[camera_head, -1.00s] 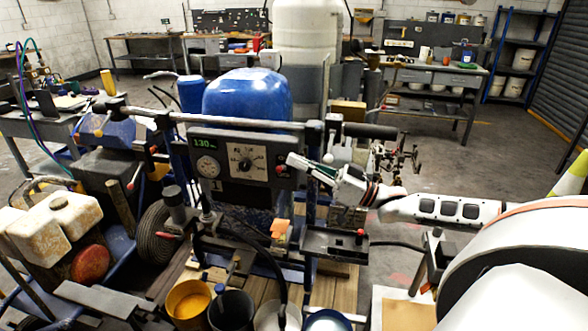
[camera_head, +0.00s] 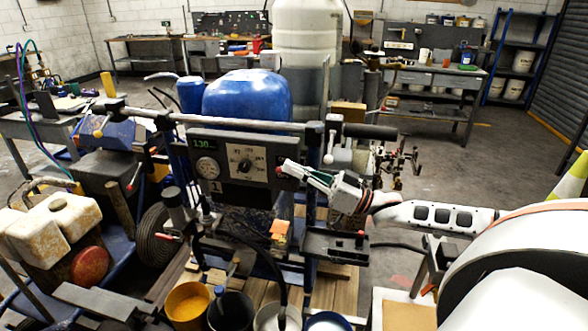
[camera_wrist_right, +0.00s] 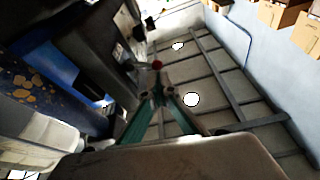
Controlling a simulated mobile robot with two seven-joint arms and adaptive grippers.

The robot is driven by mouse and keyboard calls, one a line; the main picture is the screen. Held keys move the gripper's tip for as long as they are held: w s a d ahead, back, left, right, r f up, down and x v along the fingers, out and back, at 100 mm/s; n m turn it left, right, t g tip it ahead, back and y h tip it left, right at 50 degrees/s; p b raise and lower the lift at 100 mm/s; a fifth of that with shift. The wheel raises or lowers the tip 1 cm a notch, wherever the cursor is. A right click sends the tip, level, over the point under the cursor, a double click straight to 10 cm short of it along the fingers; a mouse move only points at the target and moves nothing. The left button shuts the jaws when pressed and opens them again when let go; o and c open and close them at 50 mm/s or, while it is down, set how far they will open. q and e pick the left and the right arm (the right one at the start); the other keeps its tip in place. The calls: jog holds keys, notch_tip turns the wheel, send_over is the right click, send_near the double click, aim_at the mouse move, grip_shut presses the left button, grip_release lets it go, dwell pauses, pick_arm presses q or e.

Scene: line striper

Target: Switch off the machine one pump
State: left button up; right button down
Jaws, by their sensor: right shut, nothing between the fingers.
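Machine one's dark control panel (camera_head: 243,160) carries the number 1, a green display reading about 130, a round gauge (camera_head: 207,168) and a square dial with a black knob (camera_head: 245,165). A small red-tipped switch (camera_head: 278,170) is at the panel's right edge. The red tip also shows in the right wrist view (camera_wrist_right: 157,64), just beyond the fingertips. My right gripper (camera_head: 288,167) is shut and empty, with its tips close beside the switch. I cannot tell whether they touch it. My left gripper is not in view.
A handlebar (camera_head: 260,127) runs above the panel, with a black grip (camera_head: 370,131) over my right gripper. A black tray (camera_head: 335,245) sits below it. Buckets, including a yellow one (camera_head: 188,303), stand at the front. A blue tank (camera_head: 248,97) is behind the panel.

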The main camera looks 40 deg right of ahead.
jog(key=shift+s+a+f+n, duration=0.1)
jog(key=shift+f+n, duration=0.05)
jog(key=shift+n, duration=0.55)
jog(key=shift+f+n+g+y+b, duration=0.1)
jog(key=shift+n+g+y+b, duration=0.2)
jog(key=shift+b, duration=0.1)
jog(key=f+n+g+y+b, duration=0.1)
jog(key=n, duration=0.2)
jog(key=n+g+b, duration=0.1)
jog(key=n+b, duration=0.1)
jog(key=n, duration=0.1)
jog(key=f+n+g+y+b, duration=0.1)
jog(key=n, duration=0.2)
jog(key=shift+s+a+f+n+g+y, duration=0.2)
jog(key=shift+f+n+g+y, duration=0.1)
jog(key=shift+f+n, duration=0.1)
jog(key=shift+n+b, duration=0.3)
jog(key=shift+n, duration=0.1)
jog(key=shift+f, duration=0.1)
jog(key=shift+n, duration=0.3)
